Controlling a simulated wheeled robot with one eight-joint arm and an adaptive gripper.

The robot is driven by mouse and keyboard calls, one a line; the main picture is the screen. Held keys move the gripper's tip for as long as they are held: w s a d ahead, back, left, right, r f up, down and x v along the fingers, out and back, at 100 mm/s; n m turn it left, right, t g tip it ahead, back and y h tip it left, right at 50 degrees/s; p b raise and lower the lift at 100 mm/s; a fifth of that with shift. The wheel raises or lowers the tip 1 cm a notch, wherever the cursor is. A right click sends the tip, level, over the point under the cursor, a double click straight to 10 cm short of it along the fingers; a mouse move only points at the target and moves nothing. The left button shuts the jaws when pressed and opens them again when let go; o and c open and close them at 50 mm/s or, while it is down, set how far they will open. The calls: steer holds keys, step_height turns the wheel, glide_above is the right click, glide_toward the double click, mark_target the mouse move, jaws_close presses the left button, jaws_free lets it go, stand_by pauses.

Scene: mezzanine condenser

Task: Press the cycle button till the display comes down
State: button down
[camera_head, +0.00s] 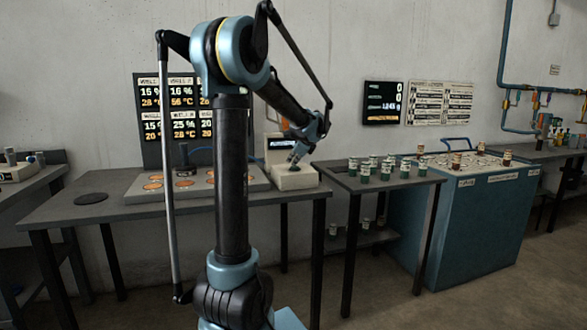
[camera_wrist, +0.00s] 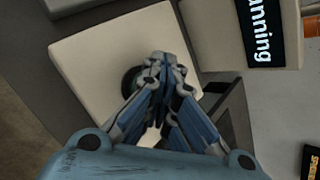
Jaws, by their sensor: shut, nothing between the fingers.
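A cream-coloured machine (camera_head: 291,179) stands at the right end of the grey table, with a small lit display (camera_head: 282,143) on its upright back. In the wrist view the display (camera_wrist: 261,30) shows white letters ending in "nning"; the rest is cut off. A dark round button (camera_wrist: 129,82) sits on the machine's flat top (camera_wrist: 92,62), mostly hidden behind my fingers. My gripper (camera_head: 294,160) is shut and empty, pointing down over the button. In the wrist view its fingertips (camera_wrist: 161,62) overlap the button; I cannot tell whether they touch it.
A hot plate panel (camera_head: 150,196) with orange discs lies left of the machine. A wall board (camera_head: 152,90) shows well percentages and temperatures. A side table (camera_head: 345,181) with several green jars and a blue cabinet (camera_head: 480,225) stand to the right. A black screen (camera_head: 382,103) hangs on the wall.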

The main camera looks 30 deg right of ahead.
mark_target(293, 167)
steer(key=shift+r, duration=1)
steer(key=shift+r, duration=2.5)
